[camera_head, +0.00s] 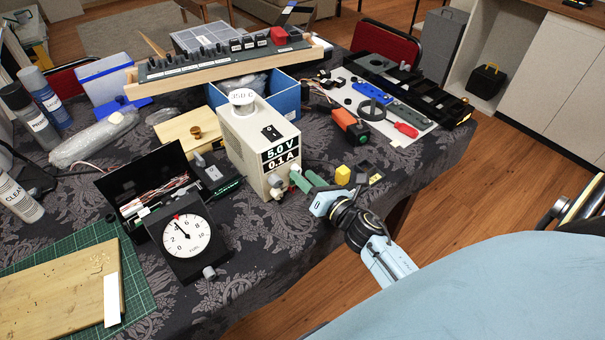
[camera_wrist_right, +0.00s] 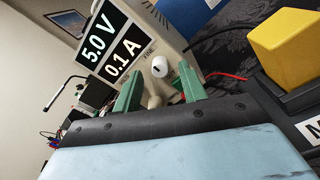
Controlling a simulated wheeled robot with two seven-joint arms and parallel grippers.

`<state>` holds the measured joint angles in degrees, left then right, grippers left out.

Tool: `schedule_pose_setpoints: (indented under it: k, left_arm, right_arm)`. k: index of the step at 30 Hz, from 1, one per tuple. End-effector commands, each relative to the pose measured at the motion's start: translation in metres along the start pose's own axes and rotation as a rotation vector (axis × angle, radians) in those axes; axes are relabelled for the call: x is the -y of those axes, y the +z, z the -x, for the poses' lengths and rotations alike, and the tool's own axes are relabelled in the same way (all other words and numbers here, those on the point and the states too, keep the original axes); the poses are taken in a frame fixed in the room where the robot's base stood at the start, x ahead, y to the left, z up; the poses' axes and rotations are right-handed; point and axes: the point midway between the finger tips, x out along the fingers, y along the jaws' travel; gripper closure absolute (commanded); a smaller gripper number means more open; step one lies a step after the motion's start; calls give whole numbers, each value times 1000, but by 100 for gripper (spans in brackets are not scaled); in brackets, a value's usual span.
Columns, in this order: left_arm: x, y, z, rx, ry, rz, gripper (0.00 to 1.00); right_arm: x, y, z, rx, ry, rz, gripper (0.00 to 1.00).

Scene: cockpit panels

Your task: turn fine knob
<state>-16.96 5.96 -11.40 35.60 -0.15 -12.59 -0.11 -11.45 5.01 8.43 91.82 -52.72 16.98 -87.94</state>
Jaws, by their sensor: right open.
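The beige power supply (camera_head: 250,150) stands on the table, its display reading 5.0 V and 0.1 A. Its front also shows in the right wrist view (camera_wrist_right: 114,46). Small pale knobs stick out below the display; one white knob (camera_wrist_right: 160,66) is near a label that seems to read FINE. My left gripper is not in view.
A dial gauge (camera_head: 187,236) stands at the front left of the supply. A yellow block (camera_head: 342,174) lies close to my right gripper. A blue box (camera_head: 285,95) and a long switch panel (camera_head: 220,62) are behind the supply. A green cutting mat (camera_head: 135,300) lies front left.

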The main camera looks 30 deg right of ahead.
Motion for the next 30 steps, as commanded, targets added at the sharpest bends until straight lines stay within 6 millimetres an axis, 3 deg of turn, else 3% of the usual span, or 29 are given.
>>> schedule_pose_setpoints:
  k: [6,14,24,30]
  left_arm:
    - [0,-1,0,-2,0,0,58]
    - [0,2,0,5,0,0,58]
    - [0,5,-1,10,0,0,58]
    - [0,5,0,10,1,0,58]
  right_arm:
    - [0,0,-16,-1,0,0,58]
    - [0,0,-17,-1,-1,0,58]
    - [0,0,-17,-1,-1,0,100]
    - [0,-1,-17,-1,0,-9,100]
